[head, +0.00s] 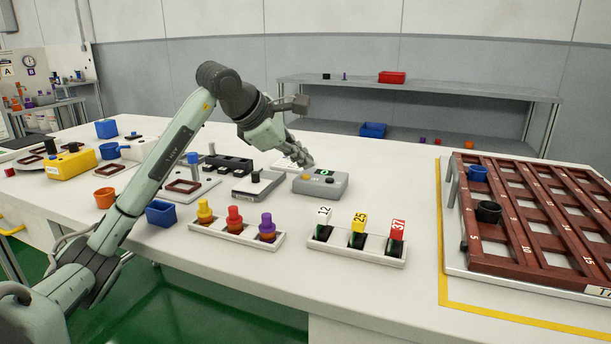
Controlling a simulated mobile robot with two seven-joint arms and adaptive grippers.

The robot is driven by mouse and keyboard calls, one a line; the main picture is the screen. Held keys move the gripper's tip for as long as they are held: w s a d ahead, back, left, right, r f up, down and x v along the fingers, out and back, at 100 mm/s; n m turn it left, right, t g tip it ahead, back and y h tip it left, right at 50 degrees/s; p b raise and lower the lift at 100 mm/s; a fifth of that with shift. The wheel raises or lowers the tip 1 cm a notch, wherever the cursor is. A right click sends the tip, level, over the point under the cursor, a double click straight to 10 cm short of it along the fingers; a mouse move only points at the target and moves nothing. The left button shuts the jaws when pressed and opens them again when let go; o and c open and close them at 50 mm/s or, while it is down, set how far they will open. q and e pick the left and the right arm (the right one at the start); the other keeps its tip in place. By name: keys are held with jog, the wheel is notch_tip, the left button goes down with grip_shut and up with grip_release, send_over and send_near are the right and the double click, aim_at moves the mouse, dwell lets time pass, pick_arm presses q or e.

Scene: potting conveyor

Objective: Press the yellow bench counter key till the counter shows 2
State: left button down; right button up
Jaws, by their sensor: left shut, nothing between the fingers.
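The bench counter is a grey box (322,186) in the middle of the white bench in the head view. Its top has a dark display with a green digit (326,172), too small to read surely. A small yellow key (306,176) shows on the left part of its top, and a reddish spot is to the right. My left gripper (308,163) is shut and empty, pointing down to the right. Its tips are just behind and above the yellow key; I cannot tell whether they touch the box. My right gripper is not in view.
A dark-knobbed grey device (255,186) stands left of the counter. In front are a rack of coloured plugs (222,231) and a rack of numbered tags (350,252). A brown grid tray (520,222) fills the right. Bare bench lies between counter and tray.

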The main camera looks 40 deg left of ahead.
aim_at(303, 176)
pick_arm(q)
jog(key=shift+f, duration=0.15)
dwell(0.7)
jog(key=shift+f+b, duration=0.25)
jog(key=shift+b, duration=0.2)
jog(key=shift+f+b, duration=0.4)
jog(key=shift+f, duration=0.05)
dwell(0.3)
dwell(0.4)
jog(key=shift+r+p, duration=0.6)
jog(key=shift+r, duration=0.2)
notch_tip(303, 176, up, 5)
jog(key=p, duration=0.4)
jog(key=shift+r, duration=0.1)
dwell(1.7)
